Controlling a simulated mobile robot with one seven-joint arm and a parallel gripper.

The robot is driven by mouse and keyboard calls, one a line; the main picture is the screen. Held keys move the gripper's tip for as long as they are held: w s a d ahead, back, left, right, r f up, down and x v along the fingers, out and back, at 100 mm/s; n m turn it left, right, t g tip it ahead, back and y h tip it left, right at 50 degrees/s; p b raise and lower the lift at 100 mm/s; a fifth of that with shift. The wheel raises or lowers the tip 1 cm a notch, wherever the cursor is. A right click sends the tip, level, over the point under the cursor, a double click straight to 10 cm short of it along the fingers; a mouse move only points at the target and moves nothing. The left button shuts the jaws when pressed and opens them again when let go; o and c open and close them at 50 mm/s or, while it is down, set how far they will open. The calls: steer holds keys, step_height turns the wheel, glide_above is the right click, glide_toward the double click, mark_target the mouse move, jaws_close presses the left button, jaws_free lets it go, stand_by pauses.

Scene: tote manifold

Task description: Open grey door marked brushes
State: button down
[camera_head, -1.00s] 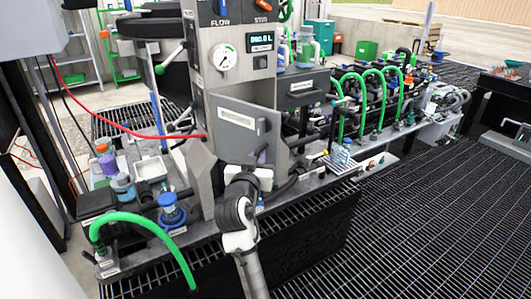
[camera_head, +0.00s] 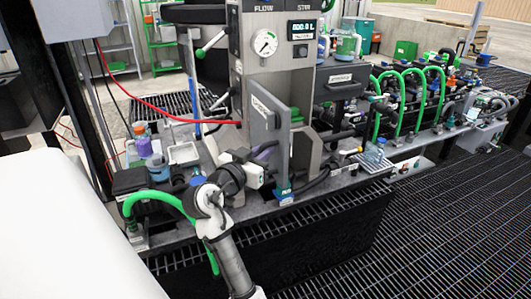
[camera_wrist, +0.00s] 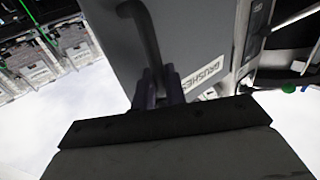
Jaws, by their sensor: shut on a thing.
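The grey door (camera_head: 269,135) stands swung out from the front of the grey machine column, and the opening behind it shows at its right. Its label reads BRUSHES in the wrist view (camera_wrist: 206,70). A dark curved handle (camera_wrist: 143,32) is fixed to the door's face. My gripper (camera_wrist: 159,82) is shut on the handle, with its purple fingers around the handle's lower end. In the head view my gripper (camera_head: 264,153) is at the left face of the door, and the grip itself is partly hidden there.
A dark drawer unit (camera_head: 340,82) and green hoses (camera_head: 405,75) stand right of the opening. Bottles (camera_head: 157,166) and a white tray (camera_head: 184,153) sit on the bench at left. A red hose (camera_head: 165,117) crosses behind. The grated floor at right is clear.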

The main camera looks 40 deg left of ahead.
steer(key=shift+s+a+r, duration=0.1)
steer(key=shift+a+r, duration=0.15)
steer(key=shift+r, duration=0.05)
steer(key=c, duration=1.8)
jaws_free()
steer(key=shift+o, duration=1.3)
steer(key=shift+a+f, duration=0.15)
steer(key=s+d+b, duration=0.3)
steer(key=s, duration=1)
steer(key=shift+s+b, duration=0.2)
steer(key=shift+b, duration=0.15)
steer(key=shift+a, duration=0.1)
